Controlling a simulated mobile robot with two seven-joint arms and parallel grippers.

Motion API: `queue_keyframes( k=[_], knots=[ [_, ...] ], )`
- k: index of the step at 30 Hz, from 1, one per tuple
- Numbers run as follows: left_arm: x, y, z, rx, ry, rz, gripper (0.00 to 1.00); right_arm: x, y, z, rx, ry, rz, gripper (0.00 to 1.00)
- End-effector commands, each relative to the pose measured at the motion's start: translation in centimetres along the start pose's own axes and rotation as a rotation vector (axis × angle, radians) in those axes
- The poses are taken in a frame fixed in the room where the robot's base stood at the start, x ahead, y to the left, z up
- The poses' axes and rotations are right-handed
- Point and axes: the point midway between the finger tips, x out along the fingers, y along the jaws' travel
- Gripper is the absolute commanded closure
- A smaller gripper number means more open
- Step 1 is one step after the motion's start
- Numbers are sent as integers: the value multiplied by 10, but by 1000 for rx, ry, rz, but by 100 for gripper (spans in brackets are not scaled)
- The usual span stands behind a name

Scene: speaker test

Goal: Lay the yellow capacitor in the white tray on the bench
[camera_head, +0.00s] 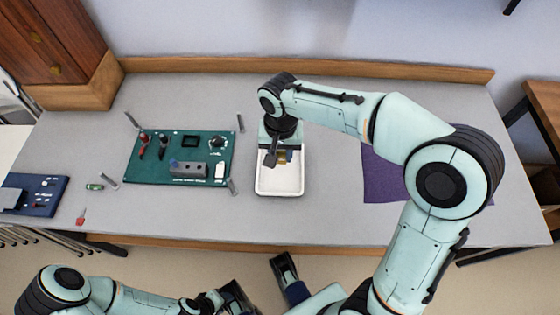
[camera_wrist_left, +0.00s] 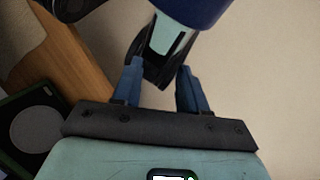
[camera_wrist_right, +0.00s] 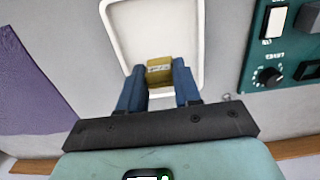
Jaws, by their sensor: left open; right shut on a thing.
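The yellow capacitor (camera_head: 283,157) is between the fingers of my right gripper (camera_head: 277,158), over the far part of the white tray (camera_head: 279,193) on the grey bench. In the right wrist view the capacitor (camera_wrist_right: 159,70) is gripped between the blue fingertips of the right gripper (camera_wrist_right: 157,75), inside the outline of the tray (camera_wrist_right: 198,45). I cannot tell whether it touches the tray floor. The right arm hides the tray's far end in the head view. My left gripper (camera_wrist_left: 158,72) is open and empty, away from the tray, in front of the bench.
A green circuit board (camera_head: 140,172) with parts and grey posts around it lies left of the tray. A purple mat (camera_head: 378,180) lies to the right. A dark blue board (camera_head: 45,190) and small loose parts are at the far left. A wooden cabinet (camera_head: 45,40) stands at the back left.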

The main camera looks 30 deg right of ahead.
Motion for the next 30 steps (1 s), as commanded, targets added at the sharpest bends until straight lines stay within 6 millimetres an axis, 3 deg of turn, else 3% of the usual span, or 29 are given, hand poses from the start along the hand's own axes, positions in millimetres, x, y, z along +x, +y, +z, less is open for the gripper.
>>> queue_keyframes(
  k=[10, 22, 23, 24, 30],
  knots=[
    [12, -5, -20, -5, 55, -3, 57, 43, 1, 0, 2, -2, 2, 96],
    [13, -6, -24, -6, 64, -3, 57, 47, 0, 0, 1, 0, 0, 96],
    [13, -6, -24, -6, 64, -3, 57, 46, 0, 0, 1, 0, 0, 57],
    [12, -6, -24, -6, 64, -3, 57, 46, 0, 0, 1, 0, 0, 44],
    [12, -6, -23, -6, 63, -3, 57, 46, 0, 0, 1, 0, 0, 42]
  ],
)
